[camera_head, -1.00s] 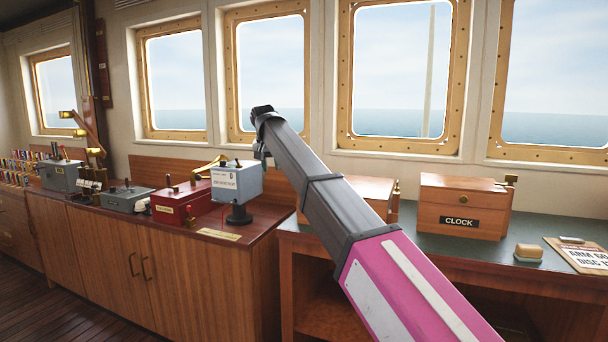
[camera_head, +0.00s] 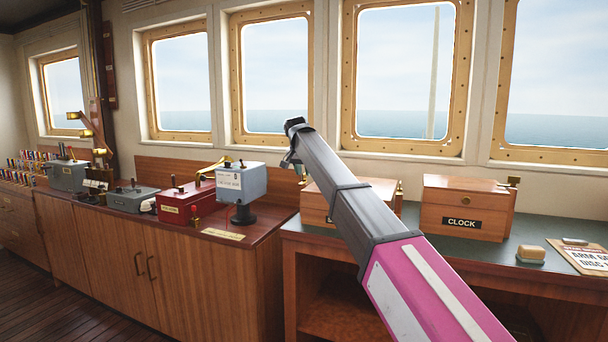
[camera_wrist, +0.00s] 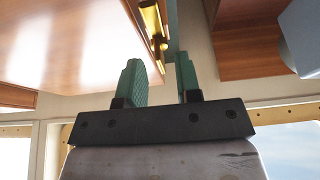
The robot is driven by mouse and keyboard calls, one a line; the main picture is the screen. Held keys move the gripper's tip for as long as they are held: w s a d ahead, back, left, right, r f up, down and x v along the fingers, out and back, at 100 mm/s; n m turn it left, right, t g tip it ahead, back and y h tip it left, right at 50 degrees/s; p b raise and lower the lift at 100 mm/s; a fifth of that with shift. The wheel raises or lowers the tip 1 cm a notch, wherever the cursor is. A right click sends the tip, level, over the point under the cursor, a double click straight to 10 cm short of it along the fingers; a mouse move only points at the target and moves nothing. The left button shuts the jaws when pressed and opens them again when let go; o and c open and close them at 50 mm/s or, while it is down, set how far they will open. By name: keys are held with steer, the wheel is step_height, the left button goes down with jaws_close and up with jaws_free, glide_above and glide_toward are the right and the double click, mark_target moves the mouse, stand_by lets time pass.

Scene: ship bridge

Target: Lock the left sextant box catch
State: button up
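In the wrist view, a brass catch (camera_wrist: 152,22) sits at the edge of a glossy wooden box (camera_wrist: 70,40), likely this box's left side. My gripper (camera_wrist: 161,62) has two green fingers, apart with nothing between them. The catch lies just beyond the fingertips, roughly in line with the gap. Whether a finger touches it, and its exact position, I cannot tell.
A box marked CLOCK (camera_head: 465,207) stands to the right, with a sponge-like block (camera_head: 531,253) beside it. A grey-blue instrument (camera_head: 240,183) on a black stand is close left of my gripper. A red box (camera_head: 187,203) stands farther left. Windows line the wall behind.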

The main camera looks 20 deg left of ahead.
steer(key=shift+w+f, duration=0.25)
steer(key=shift+f, duration=0.4)
jaws_close()
